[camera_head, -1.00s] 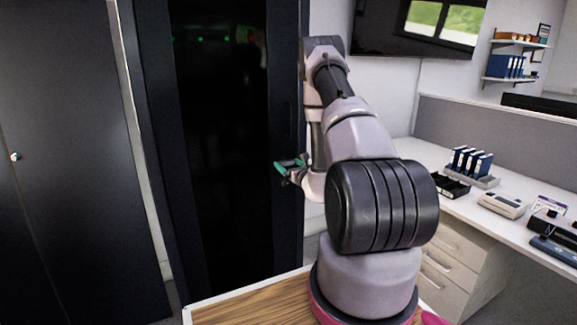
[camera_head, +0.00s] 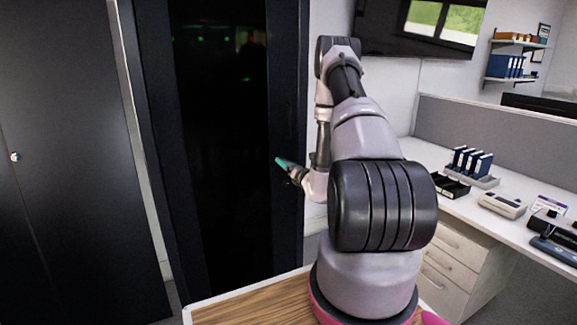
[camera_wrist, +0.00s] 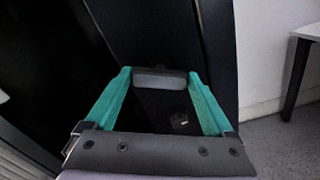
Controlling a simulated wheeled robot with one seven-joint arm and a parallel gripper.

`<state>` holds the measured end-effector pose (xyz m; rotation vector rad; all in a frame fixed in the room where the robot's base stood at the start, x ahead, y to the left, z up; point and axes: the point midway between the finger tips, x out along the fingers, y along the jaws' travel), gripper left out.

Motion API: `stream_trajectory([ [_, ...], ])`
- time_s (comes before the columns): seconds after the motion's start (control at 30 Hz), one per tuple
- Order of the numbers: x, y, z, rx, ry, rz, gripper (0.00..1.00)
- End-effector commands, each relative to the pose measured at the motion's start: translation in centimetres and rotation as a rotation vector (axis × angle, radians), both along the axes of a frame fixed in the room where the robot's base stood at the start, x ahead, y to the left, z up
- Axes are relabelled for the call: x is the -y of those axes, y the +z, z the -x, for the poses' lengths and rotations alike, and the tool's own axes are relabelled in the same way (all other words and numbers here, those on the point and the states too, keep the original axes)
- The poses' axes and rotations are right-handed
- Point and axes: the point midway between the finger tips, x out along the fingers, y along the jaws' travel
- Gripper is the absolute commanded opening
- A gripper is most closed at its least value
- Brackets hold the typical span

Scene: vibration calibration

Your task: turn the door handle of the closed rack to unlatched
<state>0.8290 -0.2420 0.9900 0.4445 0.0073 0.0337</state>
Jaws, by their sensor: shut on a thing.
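The closed rack (camera_head: 225,215) is a tall black cabinet with a dark glassy door, left of my arm in the head view. Its door handle (camera_wrist: 160,81) is a short dark grey bar between my fingertips in the wrist view. My gripper (camera_wrist: 160,76) has two green fingers, one at each end of the handle, and is shut on it. In the head view my gripper (camera_head: 281,162) is at the door's right edge. The handle is too dark and small to make out there, so its latch state is unclear.
A black cabinet (camera_head: 70,170) with a small round lock stands at the left. A white desk (camera_head: 470,208) with binders and devices is at the right, with drawers (camera_head: 450,262) below. In the wrist view, a table leg (camera_wrist: 296,75) and open floor (camera_wrist: 270,140) show at the right.

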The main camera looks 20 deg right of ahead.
Motion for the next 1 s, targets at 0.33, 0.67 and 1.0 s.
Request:
stream_trajectory([
  [0.33, 0.13, -0.06, 0.06, -0.013, -0.003, -0.330, 0.32],
  [0.67, 0.13, -0.04, 0.06, -0.022, -0.002, -0.644, 0.32],
  [1.0, 0.05, -0.08, 0.05, -0.033, -0.001, -0.929, 0.32],
])
